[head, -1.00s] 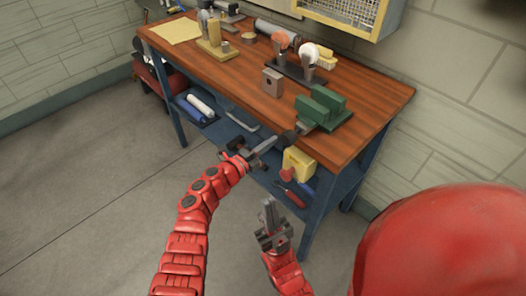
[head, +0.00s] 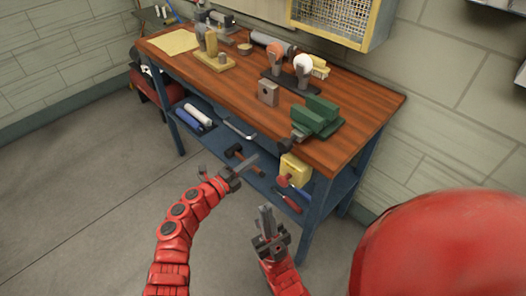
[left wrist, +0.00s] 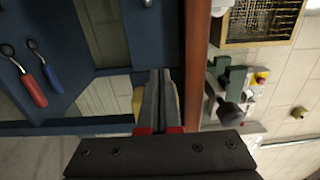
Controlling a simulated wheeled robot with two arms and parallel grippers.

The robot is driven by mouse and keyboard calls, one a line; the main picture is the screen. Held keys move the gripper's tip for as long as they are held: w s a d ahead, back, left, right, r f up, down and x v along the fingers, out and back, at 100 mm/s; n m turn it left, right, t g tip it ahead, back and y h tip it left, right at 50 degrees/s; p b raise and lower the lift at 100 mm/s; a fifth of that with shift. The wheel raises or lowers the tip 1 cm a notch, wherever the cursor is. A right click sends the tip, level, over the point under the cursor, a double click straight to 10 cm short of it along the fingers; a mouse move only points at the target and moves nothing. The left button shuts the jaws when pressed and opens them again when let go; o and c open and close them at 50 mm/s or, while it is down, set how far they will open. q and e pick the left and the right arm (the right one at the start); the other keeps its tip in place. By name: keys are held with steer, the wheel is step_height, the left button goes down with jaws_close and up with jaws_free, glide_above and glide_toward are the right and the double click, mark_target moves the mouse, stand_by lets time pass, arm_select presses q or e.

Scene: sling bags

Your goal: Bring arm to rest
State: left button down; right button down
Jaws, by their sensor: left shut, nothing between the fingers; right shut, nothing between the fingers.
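My left arm (head: 172,235) is red and segmented and reaches up from the lower left in the head view. Its gripper (head: 252,162) is in front of the workbench, below the tabletop edge, with its fingers together and empty. The same fingers show in the left wrist view (left wrist: 160,74), close side by side with nothing between them. My right gripper (head: 266,210) is lower and to the right in the head view, pointing up, shut and empty. It appears clear of the bench.
The wooden workbench (head: 355,95) carries a green vise (head: 317,115), a metal block (head: 268,92) and two knobbed tools. Its lower shelf holds a hammer (head: 245,160), a yellow box (head: 294,168) and handled tools. Open floor (head: 75,180) lies to the left.

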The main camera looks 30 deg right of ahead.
arm_select(q)
steer(key=v, duration=0.6)
steer(key=shift+a+f, duration=0.3)
steer(key=shift+a, duration=0.05)
